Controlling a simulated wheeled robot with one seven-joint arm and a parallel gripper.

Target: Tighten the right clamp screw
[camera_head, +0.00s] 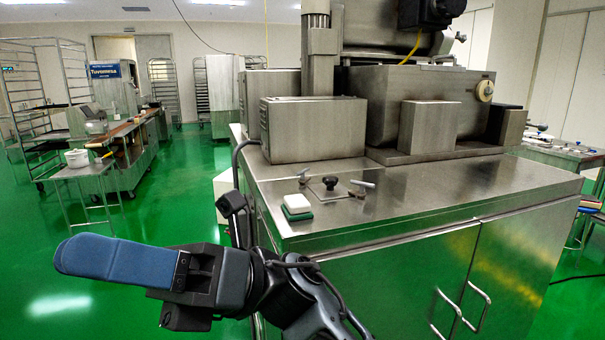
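The right clamp screw (362,186) is a small metal screw with a T-shaped handle, standing on the steel top of the machine cabinet. A similar left clamp screw (304,174) stands on the other side of a flat metal plate (322,192) with a black knob (330,182). My gripper (80,257) is in the left foreground, well away from the screws, its blue finger pointing left, away from the machine. Only one blue finger shows clearly, so its opening is hidden. I see nothing held in it.
A white and green block (297,206) sits near the cabinet top's front left corner. A steel box (312,128) and the machine housing (425,95) rise behind the screws. The cabinet top (455,188) is clear to the right. Door handles (480,308) stick out in front.

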